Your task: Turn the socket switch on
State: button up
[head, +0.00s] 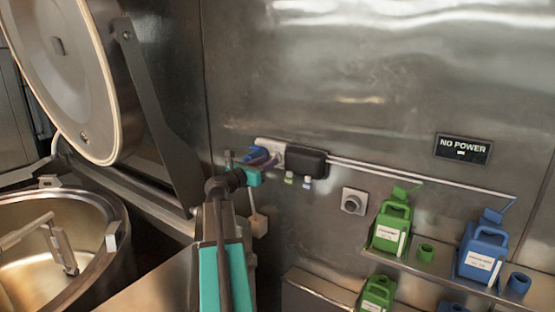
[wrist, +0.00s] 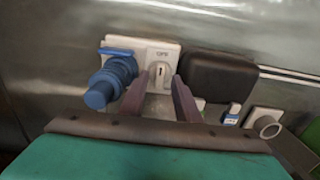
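The white socket (wrist: 172,54) is on the steel wall and also shows in the head view (head: 271,145). Its face carries a rotary switch (wrist: 158,72) with a small label above it that seems to read OFF. A blue plug (wrist: 112,78) sits in the socket left of the switch. My gripper (wrist: 161,80) is open, its two dark fingers apart and pointing at the switch, which shows between their tips. Contact with the switch cannot be told. In the head view my gripper (head: 268,164) is close in front of the socket and partly hides it.
A black box (head: 306,160) is right of the socket. A NO POWER sign (head: 463,149) is on the wall. Green (head: 392,226) and blue (head: 482,250) jugs stand on a shelf at right. A kettle (head: 62,245) with its raised lid (head: 62,75) is at left.

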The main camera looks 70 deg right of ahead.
jog(key=shift+x, duration=1)
jog(key=shift+d, duration=0.1)
grip_shut()
